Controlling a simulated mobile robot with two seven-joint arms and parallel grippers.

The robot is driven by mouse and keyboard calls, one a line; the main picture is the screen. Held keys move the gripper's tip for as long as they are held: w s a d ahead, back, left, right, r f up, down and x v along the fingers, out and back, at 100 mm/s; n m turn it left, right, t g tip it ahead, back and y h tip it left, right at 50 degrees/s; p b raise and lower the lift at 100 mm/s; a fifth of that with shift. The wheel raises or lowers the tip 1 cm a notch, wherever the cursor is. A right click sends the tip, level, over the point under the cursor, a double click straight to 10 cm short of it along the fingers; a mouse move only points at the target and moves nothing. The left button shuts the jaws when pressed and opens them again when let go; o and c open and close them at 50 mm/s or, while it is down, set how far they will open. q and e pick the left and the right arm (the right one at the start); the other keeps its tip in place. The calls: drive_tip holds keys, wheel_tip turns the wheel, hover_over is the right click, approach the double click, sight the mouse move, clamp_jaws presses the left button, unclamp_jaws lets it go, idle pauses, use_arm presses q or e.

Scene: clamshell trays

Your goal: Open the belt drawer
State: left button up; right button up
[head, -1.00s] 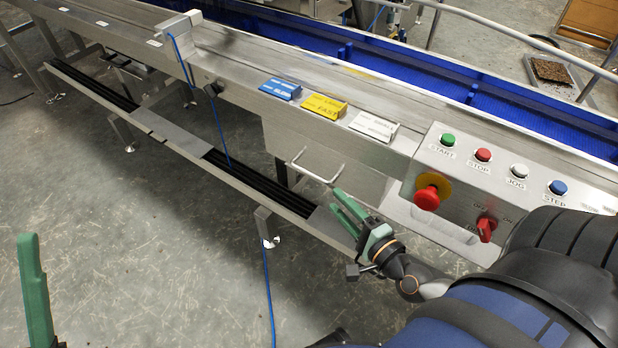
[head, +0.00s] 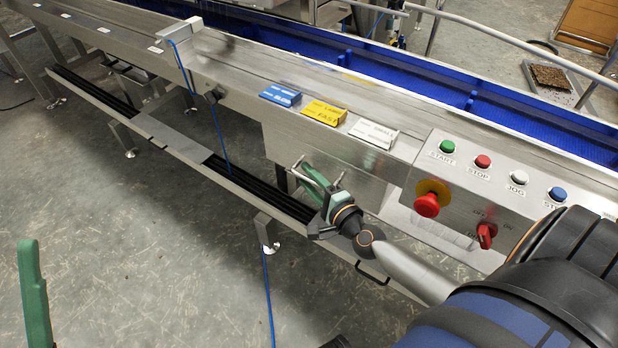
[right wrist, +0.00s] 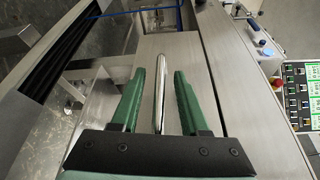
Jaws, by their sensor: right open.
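The belt drawer (head: 352,172) is a plain steel front under the conveyor's side rail. Its bar handle (head: 297,165) is partly hidden by my right gripper in the head view. In the right wrist view the handle (right wrist: 163,85) runs lengthwise between the two green fingers. My right gripper (right wrist: 160,75) is open around the bar, with a gap visible on each side. It also shows in the head view (head: 314,180) at the drawer front. I cannot tell how far the drawer is out. One green finger of my left gripper (head: 34,295) shows at the lower left.
The control box (head: 488,175) with buttons and a red emergency stop (head: 428,203) stands right of the drawer. A low rail (head: 178,140) runs along the front. A thin blue cable (head: 268,290) hangs to the floor. Open floor lies at left.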

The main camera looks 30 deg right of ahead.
clamp_jaws()
idle(0.3)
idle(1.1)
